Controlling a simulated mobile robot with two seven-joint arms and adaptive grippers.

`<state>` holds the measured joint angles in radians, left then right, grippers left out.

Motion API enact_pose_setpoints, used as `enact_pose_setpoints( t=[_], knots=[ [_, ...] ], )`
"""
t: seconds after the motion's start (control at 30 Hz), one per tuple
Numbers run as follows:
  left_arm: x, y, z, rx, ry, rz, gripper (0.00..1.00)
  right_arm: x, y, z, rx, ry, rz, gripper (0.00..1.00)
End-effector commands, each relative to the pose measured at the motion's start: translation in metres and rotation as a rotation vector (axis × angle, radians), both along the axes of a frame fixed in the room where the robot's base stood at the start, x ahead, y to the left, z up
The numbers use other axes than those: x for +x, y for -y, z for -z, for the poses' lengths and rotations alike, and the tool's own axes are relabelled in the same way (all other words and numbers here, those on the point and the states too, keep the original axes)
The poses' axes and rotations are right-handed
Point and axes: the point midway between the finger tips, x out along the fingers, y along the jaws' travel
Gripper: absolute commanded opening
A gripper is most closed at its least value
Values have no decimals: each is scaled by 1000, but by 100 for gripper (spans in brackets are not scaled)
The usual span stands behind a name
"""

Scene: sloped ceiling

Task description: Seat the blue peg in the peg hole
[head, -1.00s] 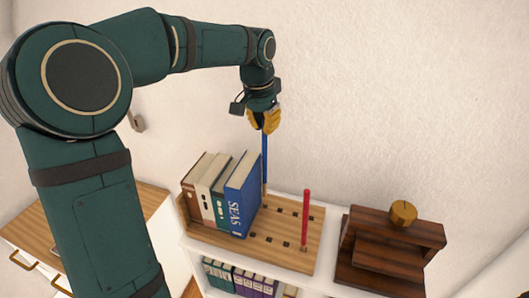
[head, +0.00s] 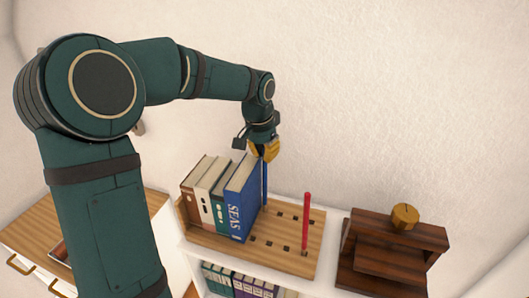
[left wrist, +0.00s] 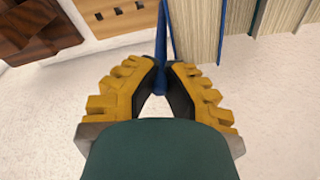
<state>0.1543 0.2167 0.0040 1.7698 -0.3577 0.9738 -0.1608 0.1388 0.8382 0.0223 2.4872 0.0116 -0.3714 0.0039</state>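My left gripper (head: 264,150) is shut on the blue peg (head: 265,185), near its top end. The peg is long, thin and nearly upright, just right of the large blue book (head: 240,200). The left wrist view also shows the peg (left wrist: 162,35) running away from between the yellow-padded fingers (left wrist: 160,88). The wooden board (head: 285,254) has several dark holes. The peg's lower end is close to the board's back part; I cannot tell whether it is in a hole. A red peg (head: 306,225) stands upright in the board. My right gripper is not in view.
Several books (head: 205,190) stand upright at the board's left side, close to the peg. A dark wooden stepped stand (head: 395,245) with a round brass-coloured knob (head: 404,215) is at the right. The white wall (head: 400,110) rises behind.

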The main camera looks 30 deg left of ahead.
Motion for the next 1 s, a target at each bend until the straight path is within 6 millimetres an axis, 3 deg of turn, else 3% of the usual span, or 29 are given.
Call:
enact_pose_setpoints(
  t=[0.03, 0.13, 0.57, 1.0],
  knots=[
    [0, 0, 3, 0, -1, 0, 0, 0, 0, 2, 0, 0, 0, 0],
    [0, 0, 2, 0, -1, 0, 34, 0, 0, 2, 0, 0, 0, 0],
    [0, 0, -7, 1, 1, 0, 34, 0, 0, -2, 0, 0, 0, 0],
    [-13, -2, -89, 1, 3, 0, 34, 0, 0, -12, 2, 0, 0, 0]
  ],
)
